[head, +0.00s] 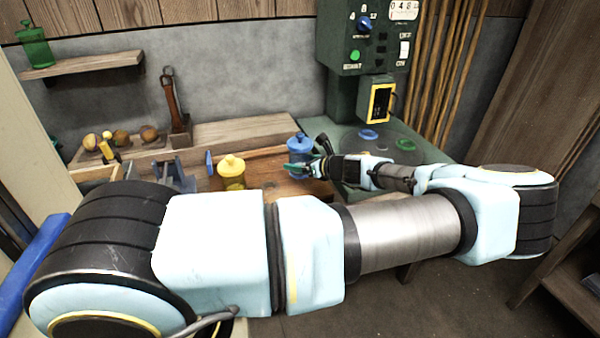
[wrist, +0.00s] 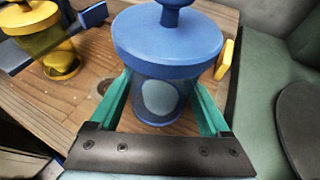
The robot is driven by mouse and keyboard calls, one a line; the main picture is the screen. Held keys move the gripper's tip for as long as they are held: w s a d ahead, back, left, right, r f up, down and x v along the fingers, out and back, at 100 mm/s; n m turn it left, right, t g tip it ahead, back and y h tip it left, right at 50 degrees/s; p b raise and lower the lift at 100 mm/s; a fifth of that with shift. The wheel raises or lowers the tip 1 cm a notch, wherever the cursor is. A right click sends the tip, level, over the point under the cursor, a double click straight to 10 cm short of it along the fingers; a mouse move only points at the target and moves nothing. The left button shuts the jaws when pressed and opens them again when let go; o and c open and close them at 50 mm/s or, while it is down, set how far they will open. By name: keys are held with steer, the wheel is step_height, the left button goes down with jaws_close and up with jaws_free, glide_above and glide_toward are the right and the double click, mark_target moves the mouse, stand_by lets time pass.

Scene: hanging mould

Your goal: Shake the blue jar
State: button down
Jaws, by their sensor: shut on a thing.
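The blue jar (head: 299,146) has a round blue lid with a knob and stands upright at the right end of the wooden bench. In the wrist view the blue jar (wrist: 166,45) fills the middle, with a pale oval patch on its body. My gripper (head: 304,168) reaches it from the right. In the wrist view the green fingers of my gripper (wrist: 163,100) lie on both sides of the jar's body below the lid, shut on it. I cannot tell whether the jar's base touches the wood.
A yellow jar (head: 231,172) stands left of the blue jar and also shows in the wrist view (wrist: 58,62). A green machine (head: 362,100) with a round plate stands at right. A green jar (head: 34,45) sits on a wall shelf (head: 85,65). Several round objects (head: 121,138) lie at left.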

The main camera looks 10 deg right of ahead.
mark_target(302, 143)
step_height(302, 143, up, 7)
steer(key=shift+s+f, duration=0.1)
steer(key=shift+f, duration=0.05)
steer(key=s+r+p, duration=0.5)
steer(key=r+p, duration=0.2)
steer(key=r, duration=0.1)
steer(key=shift+s+d, duration=0.35)
steer(key=shift+d, duration=0.05)
steer(key=shift+f, duration=0.1)
step_height(302, 143, up, 7)
steer(key=p, duration=0.5)
step_height(302, 143, down, 7)
steer(key=b, duration=0.3)
steer(key=shift+b, duration=0.3)
